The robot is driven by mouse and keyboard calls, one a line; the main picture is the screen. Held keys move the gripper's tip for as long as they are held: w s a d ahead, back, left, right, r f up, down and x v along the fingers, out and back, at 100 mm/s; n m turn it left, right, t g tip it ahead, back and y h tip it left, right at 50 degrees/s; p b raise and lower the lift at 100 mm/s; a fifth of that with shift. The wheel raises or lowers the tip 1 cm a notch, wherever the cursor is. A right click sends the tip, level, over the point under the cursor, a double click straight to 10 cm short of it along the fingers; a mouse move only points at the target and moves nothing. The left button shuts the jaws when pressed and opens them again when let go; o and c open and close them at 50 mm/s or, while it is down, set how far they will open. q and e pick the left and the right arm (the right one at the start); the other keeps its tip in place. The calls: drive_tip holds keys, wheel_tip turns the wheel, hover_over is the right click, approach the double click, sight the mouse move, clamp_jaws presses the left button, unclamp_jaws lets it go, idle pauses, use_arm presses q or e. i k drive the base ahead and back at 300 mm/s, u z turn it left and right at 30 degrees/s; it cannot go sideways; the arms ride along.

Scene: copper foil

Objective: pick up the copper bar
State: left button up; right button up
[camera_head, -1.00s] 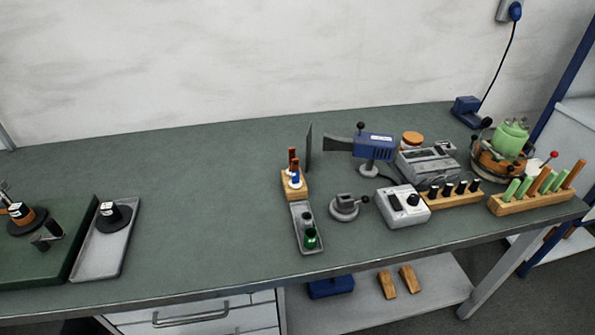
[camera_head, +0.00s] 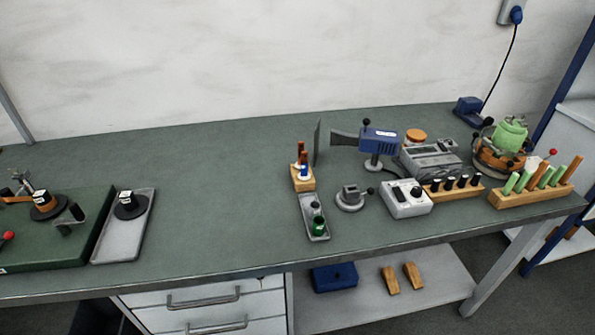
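A wooden rack (camera_head: 532,196) at the right end of the workbench holds several upright green sticks (camera_head: 529,180) and copper-brown sticks (camera_head: 571,169). The copper-brown sticks are the likeliest copper bars, but I cannot tell for sure. Two orange-brown blocks (camera_head: 390,279) lie on the lower shelf under the bench. A small wooden block (camera_head: 303,184) mid-bench holds thin orange-brown and blue-and-white upright items. Neither my left nor my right gripper is in view.
Grey-green workbench (camera_head: 200,175) is clear at centre-left. A green board (camera_head: 60,250) with a spool device and a grey tray (camera_head: 120,235) sit at left. A narrow tray (camera_head: 314,220), a blue heat tool (camera_head: 378,140) and a white control box (camera_head: 406,203) stand right of centre.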

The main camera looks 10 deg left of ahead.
sight(300, 145)
drive_tip(key=k, duration=1.05)
drive_tip(key=z, duration=0.9)
drive_tip(key=i, duration=2.05)
drive_tip(key=u, duration=1.25)
drive_tip(key=i, duration=0.2)
